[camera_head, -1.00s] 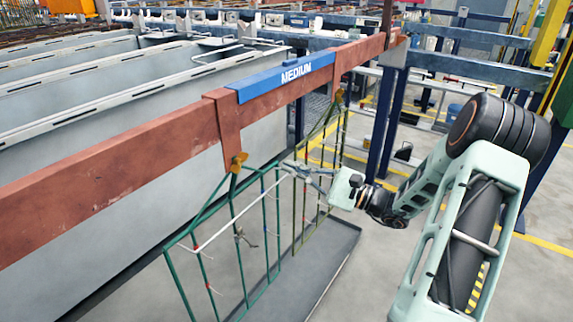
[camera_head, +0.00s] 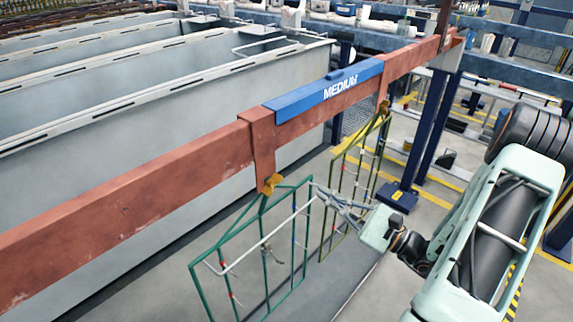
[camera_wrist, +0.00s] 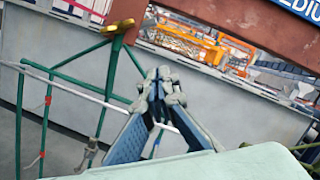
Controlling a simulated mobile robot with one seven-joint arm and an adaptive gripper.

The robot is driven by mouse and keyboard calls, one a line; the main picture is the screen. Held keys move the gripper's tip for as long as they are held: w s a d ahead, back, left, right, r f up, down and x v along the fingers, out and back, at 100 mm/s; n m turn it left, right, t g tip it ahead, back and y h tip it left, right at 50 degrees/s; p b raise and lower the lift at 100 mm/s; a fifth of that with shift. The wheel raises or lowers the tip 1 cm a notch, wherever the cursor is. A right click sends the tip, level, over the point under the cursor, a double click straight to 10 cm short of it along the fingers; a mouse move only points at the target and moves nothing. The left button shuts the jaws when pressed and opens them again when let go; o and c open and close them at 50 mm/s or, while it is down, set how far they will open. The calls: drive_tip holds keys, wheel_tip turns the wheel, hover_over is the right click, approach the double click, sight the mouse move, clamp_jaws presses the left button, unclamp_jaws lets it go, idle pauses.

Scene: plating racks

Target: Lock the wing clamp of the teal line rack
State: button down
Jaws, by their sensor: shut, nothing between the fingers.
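The teal line rack (camera_head: 302,248) is a green wire frame hanging below the red-brown beam in the head view. It also shows at the left of the wrist view (camera_wrist: 78,58). Its brass wing clamp (camera_head: 271,184) sits at the frame's top, under the beam's bracket; it also shows in the wrist view (camera_wrist: 117,27), up and left of my fingers. My gripper (camera_head: 318,190) is just right of the clamp, apart from it. In the wrist view my gripper (camera_wrist: 160,82) has its fingertips together with nothing between them. A pale rod runs across the rack and passes behind my fingers.
The beam (camera_head: 170,182) carries a blue MEDIUM plate (camera_head: 325,90). An olive rack (camera_head: 345,180) with its own brass clamp (camera_head: 384,107) hangs further along, close behind my gripper. Grey tanks (camera_head: 120,130) stand behind the beam. The floor at right has some open room.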

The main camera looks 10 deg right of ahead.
sight(276, 160)
drive_tip(key=shift+a, duration=0.1)
drive_tip(key=w+a+r+p, duration=0.1)
drive_tip(key=w+a+r, duration=0.4)
drive_tip(key=a, duration=0.3)
drive_tip(key=shift+w+a, duration=0.15)
drive_tip(key=shift+w, duration=0.35)
drive_tip(key=shift+r, duration=0.15)
drive_tip(key=shift+s+a+r+n+g, duration=0.1)
drive_tip(key=shift+r+n+g, duration=0.2)
drive_tip(key=shift+n, duration=0.55)
drive_tip(key=shift+a+r+n+g, duration=0.15)
drive_tip(key=shift+r+n, duration=0.25)
drive_tip(key=shift+n, duration=0.45)
drive_tip(key=shift+d+f+b, duration=0.1)
drive_tip(key=shift+b, duration=0.2)
